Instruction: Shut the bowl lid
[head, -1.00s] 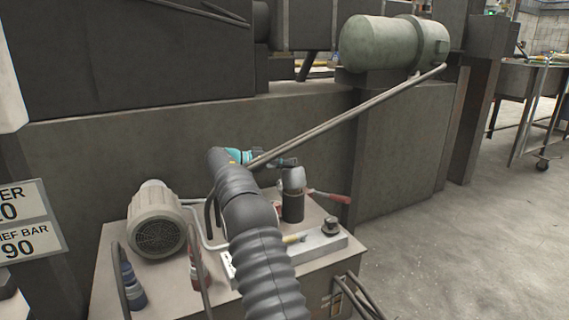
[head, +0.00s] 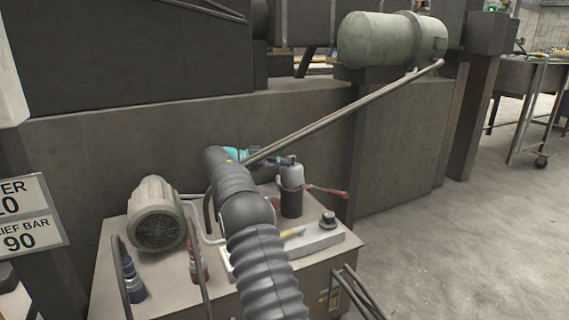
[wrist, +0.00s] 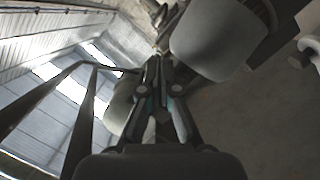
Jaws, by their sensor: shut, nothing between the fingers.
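The bowl (head: 291,204) is a dark upright cylinder on the machine's top. Its light grey lid (head: 291,176) sits over the bowl, looking level, with a small knob on top. I cannot tell whether a thin gap remains at the seam. My gripper (head: 276,164) is shut and empty, just left of the lid near its upper part; contact is unclear. In the wrist view my gripper (wrist: 158,62) is shut in the middle. A large pale rounded body, seemingly the lid (wrist: 208,42), is close to the right of the fingertips.
Two thin parallel pipes (head: 350,108) slant down behind my gripper. A ribbed motor (head: 156,214) stands at left. A red handle (head: 328,192) sticks out right of the bowl. A grey block (head: 310,241) lies in front. Open floor (head: 455,240) is at right.

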